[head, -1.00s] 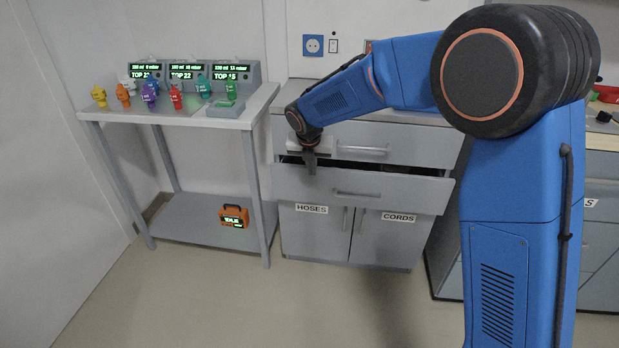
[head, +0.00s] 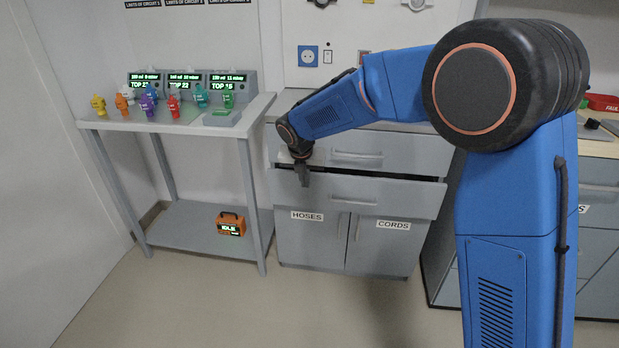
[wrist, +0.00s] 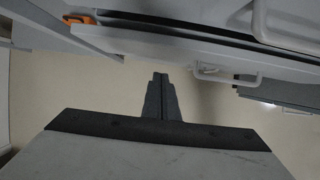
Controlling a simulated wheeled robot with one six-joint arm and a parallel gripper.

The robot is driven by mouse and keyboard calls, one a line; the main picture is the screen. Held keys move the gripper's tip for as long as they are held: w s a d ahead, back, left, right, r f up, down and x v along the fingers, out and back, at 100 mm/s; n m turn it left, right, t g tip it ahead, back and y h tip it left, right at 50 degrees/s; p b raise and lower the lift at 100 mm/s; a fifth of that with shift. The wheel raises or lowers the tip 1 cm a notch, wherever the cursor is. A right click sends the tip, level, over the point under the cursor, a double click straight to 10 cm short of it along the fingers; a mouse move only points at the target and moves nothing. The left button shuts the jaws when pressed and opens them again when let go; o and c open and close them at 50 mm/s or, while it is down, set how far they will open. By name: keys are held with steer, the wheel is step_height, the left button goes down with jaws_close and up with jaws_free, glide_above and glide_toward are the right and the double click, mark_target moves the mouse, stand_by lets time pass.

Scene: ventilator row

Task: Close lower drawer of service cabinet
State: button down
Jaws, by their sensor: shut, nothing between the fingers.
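The service cabinet (head: 352,240) is grey, with two drawers above two doors. Its lower drawer (head: 400,193) stands slightly out, with a thin dark gap above the right part of its front. The upper drawer (head: 400,155) looks shut. My gripper (head: 303,182) is shut and empty, pointing down at the left end of the lower drawer front, left of its handle. Whether it touches the front cannot be told. In the wrist view the closed fingers (wrist: 161,80) point toward the drawer front, and a drawer handle (wrist: 228,76) shows to their right.
A grey side table (head: 180,125) stands left of the cabinet, bearing coloured figures and display units. An orange box (head: 231,224) sits on its lower shelf. A worktop with drawers (head: 600,190) is at the right. The floor in front (head: 250,310) is clear.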

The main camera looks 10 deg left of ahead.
steer(key=v, duration=0.9)
steer(key=shift+s+r, duration=0.15)
steer(key=shift+r, duration=0.15)
steer(key=c, duration=2.1)
jaws_free()
steer(key=shift+d+r, duration=0.1)
steer(key=shift+o, duration=1.3)
steer(key=s+d+f+m+g, duration=0.4)
steer(key=d+f+m, duration=0.4)
steer(key=d+f, duration=0.2)
steer(key=shift+f+g+y, duration=0.4)
steer(key=shift+f+g, duration=0.3)
steer(key=shift+f, duration=0.25)
steer(key=s+d+f+m+g+y, duration=0.2)
steer(key=s+d+f+m, duration=0.1)
steer(key=f+m, duration=0.15)
steer(key=m+t+y, duration=1)
steer(key=m+y, duration=0.3)
steer(key=m, duration=1.7)
glide_toward(361, 204)
steer(key=x, duration=1.2)
